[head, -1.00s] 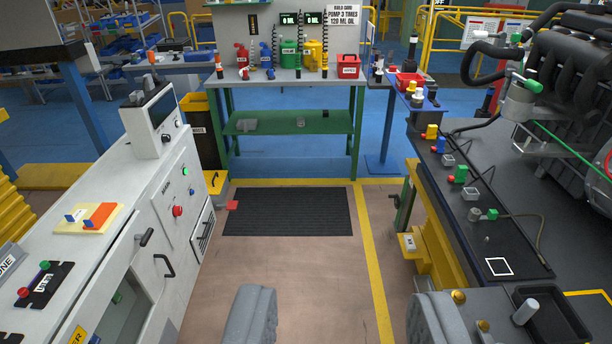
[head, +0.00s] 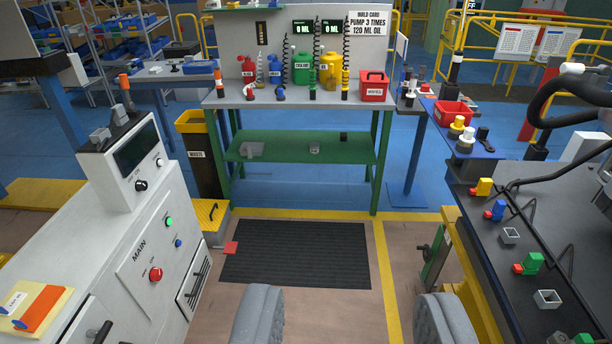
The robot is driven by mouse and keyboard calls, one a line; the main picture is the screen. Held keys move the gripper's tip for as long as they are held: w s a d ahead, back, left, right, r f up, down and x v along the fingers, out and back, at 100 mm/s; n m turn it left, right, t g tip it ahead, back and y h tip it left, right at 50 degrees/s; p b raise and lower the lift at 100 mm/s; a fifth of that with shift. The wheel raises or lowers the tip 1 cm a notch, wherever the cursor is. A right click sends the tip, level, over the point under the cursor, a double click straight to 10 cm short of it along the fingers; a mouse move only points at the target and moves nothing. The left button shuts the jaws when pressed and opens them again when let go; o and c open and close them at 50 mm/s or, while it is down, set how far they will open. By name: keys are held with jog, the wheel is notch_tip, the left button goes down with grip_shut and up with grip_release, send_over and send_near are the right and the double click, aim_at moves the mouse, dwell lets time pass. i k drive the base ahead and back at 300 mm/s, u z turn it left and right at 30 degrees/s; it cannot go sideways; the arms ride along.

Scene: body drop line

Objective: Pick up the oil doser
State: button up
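My gripper (head: 351,302) shows as two grey, padded fingers at the bottom of the head view. They are wide apart with nothing between them. Across the floor stands a green-legged bench with a grey top. A yellow container (head: 330,68), its label too small to read surely, stands at the back of it. In front of it a small yellow-and-black nozzle piece (head: 345,89) stands under a black coiled hose, which looks like the oil doser. A similar green piece (head: 312,91) is to its left. My gripper is well short of the bench and touches none of these.
A red box (head: 374,86) stands right of the yellow piece. A card above reads "PUMP 3 TIMES 120 ML OIL"; two displays read 0 ML. A white console (head: 130,250) flanks the left, a dark worktop (head: 580,215) the right. The floor with a black mat (head: 295,255) is clear between.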

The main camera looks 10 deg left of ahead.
aim_at(216, 69)
jog(key=i, duration=3.2)
jog(key=u, duration=0.6)
jog(key=i, duration=1.05)
jog(key=z, duration=0.35)
jog(key=i, duration=1.55)
jog(key=u, duration=0.5)
